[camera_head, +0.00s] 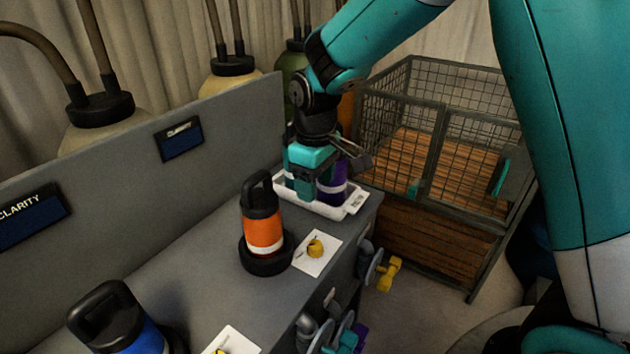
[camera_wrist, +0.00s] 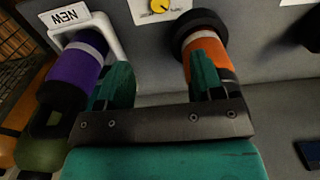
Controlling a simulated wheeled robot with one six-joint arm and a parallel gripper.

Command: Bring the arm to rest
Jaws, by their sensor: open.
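My teal arm reaches down from the top right in the head view. My gripper (camera_wrist: 165,85) is open, with its two teal fingers apart and nothing seen between them in the wrist view. In the head view my gripper (camera_head: 312,175) is at the white tray, in front of a purple bottle (camera_head: 334,188). The purple bottle also shows left of the fingers in the wrist view (camera_wrist: 75,67). An orange bottle (camera_head: 264,236) stands upright in a black ring on the grey counter, left of the gripper. It shows beside the right finger in the wrist view (camera_wrist: 207,54).
A white tray (camera_head: 347,208) labelled NEW sits at the counter's far end. A blue bottle (camera_head: 134,334) stands nearer. Tanks (camera_head: 232,82) stand behind the grey panel (camera_head: 92,180). A wire cage (camera_head: 443,208) is beyond the counter. Valves (camera_head: 388,272) project from the counter's side.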

